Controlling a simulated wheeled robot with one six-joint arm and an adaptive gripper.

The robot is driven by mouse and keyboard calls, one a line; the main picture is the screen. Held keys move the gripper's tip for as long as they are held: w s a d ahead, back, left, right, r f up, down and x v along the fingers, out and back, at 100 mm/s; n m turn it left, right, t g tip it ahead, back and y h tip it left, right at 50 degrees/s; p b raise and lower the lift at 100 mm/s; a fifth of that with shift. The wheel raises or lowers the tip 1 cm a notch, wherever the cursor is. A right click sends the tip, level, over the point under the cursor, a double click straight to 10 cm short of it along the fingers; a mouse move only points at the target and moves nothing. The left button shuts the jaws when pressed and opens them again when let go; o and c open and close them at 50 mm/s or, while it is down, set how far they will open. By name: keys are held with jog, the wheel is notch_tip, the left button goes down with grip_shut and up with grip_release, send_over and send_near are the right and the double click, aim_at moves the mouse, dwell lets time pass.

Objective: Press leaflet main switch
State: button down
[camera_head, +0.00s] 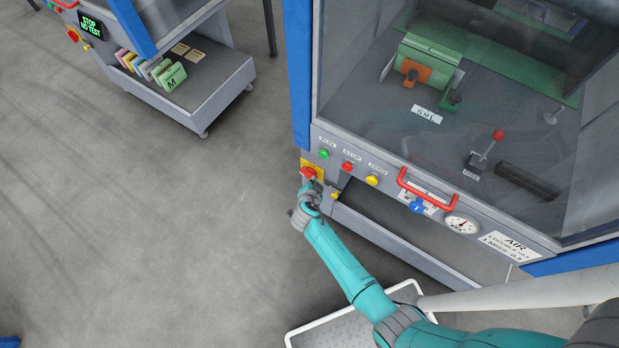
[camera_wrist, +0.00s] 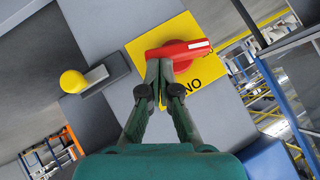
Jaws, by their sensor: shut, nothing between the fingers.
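The main switch is a red rotary handle (camera_head: 308,172) on a yellow plate (camera_head: 318,164), at the lower left corner of the machine's front panel. In the wrist view the red handle (camera_wrist: 178,50) sits on the yellow plate (camera_wrist: 205,84), which shows the letters "NO". My gripper (camera_head: 309,187) is right at the switch in the head view. In the wrist view my gripper (camera_wrist: 162,66) has its fingertips together just below the red handle, touching it or very close; I cannot tell which. Nothing shows between the fingers.
Green (camera_head: 324,154), red (camera_head: 347,166) and yellow (camera_head: 372,180) buttons sit to the right of the switch. A yellow knob (camera_wrist: 72,81) sticks out left in the wrist view. A red door handle (camera_head: 425,196) and a gauge (camera_head: 462,224) are further right. The floor at left is clear.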

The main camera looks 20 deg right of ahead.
jog(key=shift+s+d+f+m+t+y, duration=0.15)
jog(key=shift+f+m+t+y, duration=0.3)
jog(key=shift+t, duration=0.35)
jog(key=shift+s+d+f, duration=0.1)
jog(key=shift+f, duration=1.35)
jog(key=shift+w+a+f, duration=0.2)
jog(key=shift+w+f, duration=0.05)
jog(key=shift+f, duration=0.05)
dwell(0.4)
